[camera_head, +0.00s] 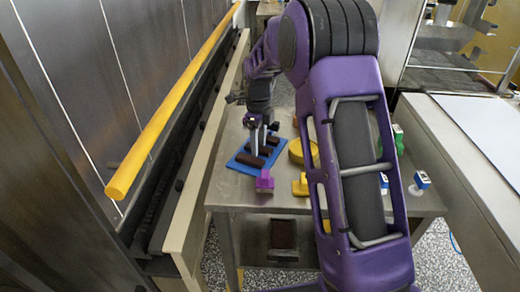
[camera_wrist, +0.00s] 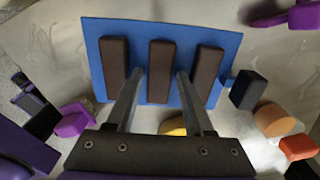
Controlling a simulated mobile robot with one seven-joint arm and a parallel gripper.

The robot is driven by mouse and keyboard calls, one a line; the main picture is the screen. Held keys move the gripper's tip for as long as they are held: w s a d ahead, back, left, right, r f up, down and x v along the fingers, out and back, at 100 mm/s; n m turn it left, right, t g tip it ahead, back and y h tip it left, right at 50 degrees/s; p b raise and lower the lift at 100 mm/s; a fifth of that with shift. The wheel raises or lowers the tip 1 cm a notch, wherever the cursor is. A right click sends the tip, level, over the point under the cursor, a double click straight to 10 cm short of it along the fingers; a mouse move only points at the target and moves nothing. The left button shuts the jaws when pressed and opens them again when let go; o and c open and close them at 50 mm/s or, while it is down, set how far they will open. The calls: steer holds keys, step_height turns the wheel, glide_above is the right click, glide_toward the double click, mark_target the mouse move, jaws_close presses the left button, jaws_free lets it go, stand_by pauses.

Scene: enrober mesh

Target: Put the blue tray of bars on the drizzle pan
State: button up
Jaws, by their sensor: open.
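The blue tray (camera_head: 237,163) lies flat on the metal table with dark brown bars on it. In the wrist view the blue tray (camera_wrist: 88,32) carries three bars (camera_wrist: 160,72) side by side, and a small blue tab sticks out at its right edge. My gripper (camera_wrist: 159,74) is open, with its two fingers over the tray, one on each side of the middle bar as seen from above. Contact with the bar or tray cannot be told. In the head view my gripper (camera_head: 262,122) hangs over the tray. I cannot identify the drizzle pan for sure.
A purple block (camera_head: 265,182), a yellow disc (camera_head: 303,150) and a yellow piece (camera_head: 300,186) stand close by the tray. A dark block (camera_wrist: 248,90) is near its right edge. A yellow rail (camera_head: 170,100) runs along the left. A dark brown item (camera_head: 284,235) sits below the tabletop.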

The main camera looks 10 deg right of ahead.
jaws_close()
stand_by(0.4)
